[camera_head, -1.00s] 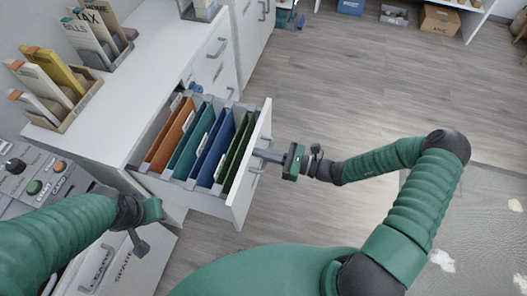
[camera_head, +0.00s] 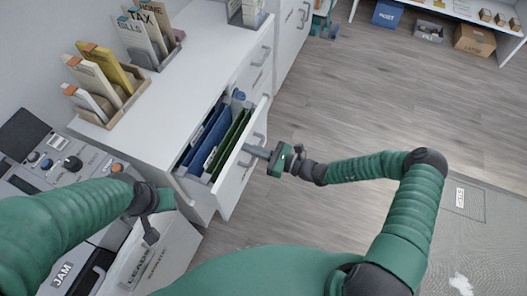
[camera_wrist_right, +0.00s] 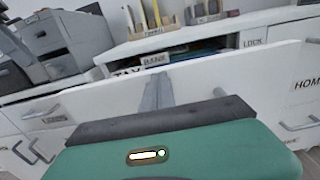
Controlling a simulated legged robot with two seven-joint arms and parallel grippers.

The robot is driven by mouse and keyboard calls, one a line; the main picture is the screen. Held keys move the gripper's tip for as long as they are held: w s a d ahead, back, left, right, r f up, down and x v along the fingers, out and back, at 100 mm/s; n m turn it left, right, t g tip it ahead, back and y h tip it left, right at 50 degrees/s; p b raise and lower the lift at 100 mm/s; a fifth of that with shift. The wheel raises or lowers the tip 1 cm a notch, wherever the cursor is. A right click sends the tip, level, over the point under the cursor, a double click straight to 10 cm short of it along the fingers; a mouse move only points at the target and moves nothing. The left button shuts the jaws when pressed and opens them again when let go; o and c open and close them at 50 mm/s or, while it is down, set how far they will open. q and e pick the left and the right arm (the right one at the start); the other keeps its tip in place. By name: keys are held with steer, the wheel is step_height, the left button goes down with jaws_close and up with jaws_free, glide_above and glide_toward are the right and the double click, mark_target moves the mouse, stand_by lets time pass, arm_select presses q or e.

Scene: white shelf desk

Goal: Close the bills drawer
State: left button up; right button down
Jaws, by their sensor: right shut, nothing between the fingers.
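The open drawer (camera_head: 229,187) sticks partly out of the white desk and holds blue and green hanging folders (camera_head: 207,138). No bills label is readable on its front. My right gripper (camera_head: 248,150) is shut and empty, its fingertips at the outer face of the drawer front beside the handle (camera_head: 258,143). In the right wrist view the shut fingers (camera_wrist_right: 157,92) reach the white drawer front (camera_wrist_right: 220,80); exact contact is hard to tell. My left gripper (camera_head: 164,199) is near the drawer's left front side, apart from it; its fingers are unclear.
A grey machine with buttons (camera_head: 80,150) stands at the left. A shelf with boxes (camera_head: 474,40) is at the back right. Floor right of the drawer is clear.

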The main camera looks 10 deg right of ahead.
steer(key=x, duration=1.2)
steer(key=shift+a, duration=0.1)
